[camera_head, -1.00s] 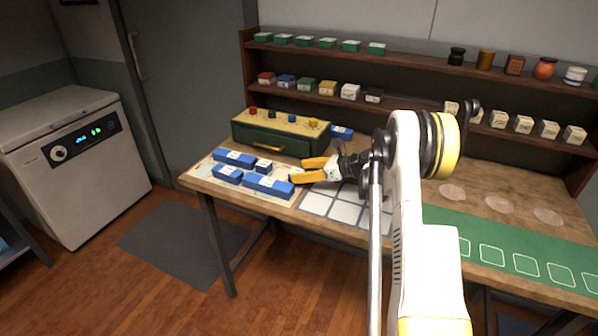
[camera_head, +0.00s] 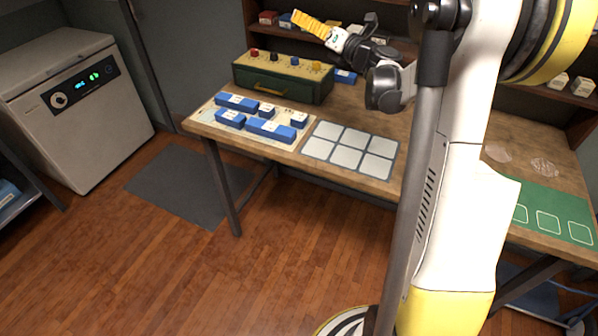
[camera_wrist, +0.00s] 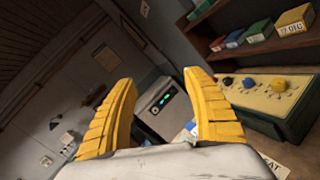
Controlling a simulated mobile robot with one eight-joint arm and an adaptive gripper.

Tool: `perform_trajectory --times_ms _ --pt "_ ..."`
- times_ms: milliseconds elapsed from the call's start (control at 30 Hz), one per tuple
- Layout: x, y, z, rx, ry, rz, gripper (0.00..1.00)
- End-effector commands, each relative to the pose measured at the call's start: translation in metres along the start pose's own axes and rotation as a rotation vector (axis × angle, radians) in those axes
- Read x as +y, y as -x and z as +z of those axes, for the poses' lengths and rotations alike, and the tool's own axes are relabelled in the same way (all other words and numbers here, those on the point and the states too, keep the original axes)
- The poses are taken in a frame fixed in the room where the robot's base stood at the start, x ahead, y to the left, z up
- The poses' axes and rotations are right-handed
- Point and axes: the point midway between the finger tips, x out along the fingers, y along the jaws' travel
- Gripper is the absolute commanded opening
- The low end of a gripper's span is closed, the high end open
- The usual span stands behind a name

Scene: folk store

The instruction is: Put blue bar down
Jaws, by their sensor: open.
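Several blue bars lie on a pale mat (camera_head: 207,114) at the left end of the wooden table. A long bar (camera_head: 237,102) is at the back of the mat and another long bar (camera_head: 270,130) at the front. Shorter bars (camera_head: 230,118) lie between and beside them, one at the right (camera_head: 299,119). My gripper (camera_head: 305,22) is raised above and behind the table, well clear of the bars. In the wrist view its yellow fingers (camera_wrist: 165,112) are apart with nothing between them.
A green box with coloured knobs (camera_head: 283,78) stands behind the mat, with another blue piece (camera_head: 345,76) beside it. White squares (camera_head: 348,150) lie right of the mat. Shelves hold small boxes (camera_head: 268,18). A white appliance (camera_head: 75,110) stands left.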

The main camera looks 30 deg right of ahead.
Motion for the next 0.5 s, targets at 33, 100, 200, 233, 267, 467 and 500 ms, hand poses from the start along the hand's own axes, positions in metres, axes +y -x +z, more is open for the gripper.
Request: perform_trajectory --times_ms 33,100,200,233,267,467,500 --pt "0.030 0.001 0.021 -0.079 -0.136 -0.033 0.60" --pt "0.057 0.010 0.047 -0.197 -0.365 -0.092 0.60" --pt "0.084 0.036 0.059 -0.339 -0.714 -0.183 0.60" --pt "0.089 0.047 0.058 -0.377 -0.822 -0.214 0.60" --pt "0.094 0.058 0.053 -0.411 -0.932 -0.247 0.60" --pt "0.122 0.154 -0.043 -0.577 -1.648 -0.543 0.60" --pt "0.129 0.176 -0.072 -0.597 -1.778 -0.623 0.60"
